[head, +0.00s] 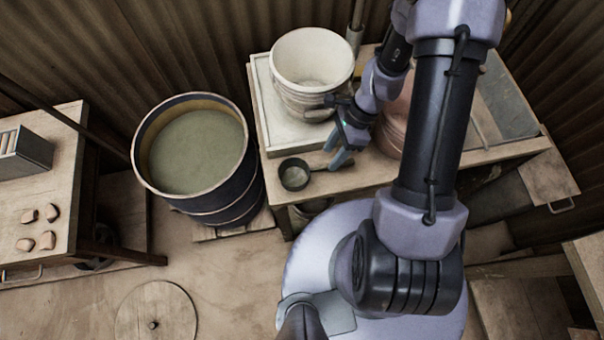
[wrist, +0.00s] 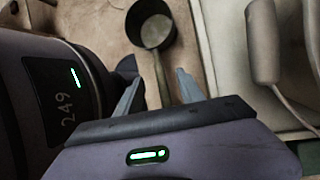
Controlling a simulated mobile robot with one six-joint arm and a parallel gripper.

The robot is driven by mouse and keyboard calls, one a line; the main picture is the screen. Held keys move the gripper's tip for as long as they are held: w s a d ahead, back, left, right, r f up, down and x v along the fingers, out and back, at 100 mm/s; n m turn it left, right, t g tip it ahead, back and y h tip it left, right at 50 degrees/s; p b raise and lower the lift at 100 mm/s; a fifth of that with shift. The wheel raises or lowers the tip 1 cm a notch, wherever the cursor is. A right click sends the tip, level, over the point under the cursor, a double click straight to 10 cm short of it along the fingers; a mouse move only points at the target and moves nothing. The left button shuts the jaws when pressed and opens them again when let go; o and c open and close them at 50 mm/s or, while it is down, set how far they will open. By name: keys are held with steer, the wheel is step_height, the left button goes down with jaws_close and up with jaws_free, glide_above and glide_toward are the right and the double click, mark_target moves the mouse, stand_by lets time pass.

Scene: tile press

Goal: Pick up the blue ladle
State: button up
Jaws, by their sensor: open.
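The ladle (head: 294,175) lies on the wooden table near its front left edge. It looks dark grey rather than clearly blue. Its round bowl points left and its handle runs right, toward my gripper. My gripper (head: 338,151) is open and sits close to the handle. In the wrist view the ladle (wrist: 141,27) has its bowl at the top, and its handle runs down between the two spread fingers of my gripper (wrist: 159,76). The handle's lower end is hidden behind the gripper body. I cannot tell the height gap between fingers and handle.
A white bucket (head: 312,48) stands in a pale tray (head: 262,90) just behind the ladle. A reddish pot (head: 392,138) is partly hidden behind my arm. A large drum (head: 250,165) of greenish liquid stands left of the table. Bare tabletop surrounds the ladle bowl.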

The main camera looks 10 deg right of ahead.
mark_target(326, 164)
steer(key=b+x, duration=0.1)
steer(key=x, duration=0.2)
steer(key=b+x, duration=0.2)
steer(key=x, duration=0.1)
steer(key=shift+d+f, duration=0.1)
steer(key=shift+f, duration=0.25)
steer(key=shift+s+r, duration=0.1)
steer(key=shift+r, duration=0.05)
jaws_close()
stand_by(0.8)
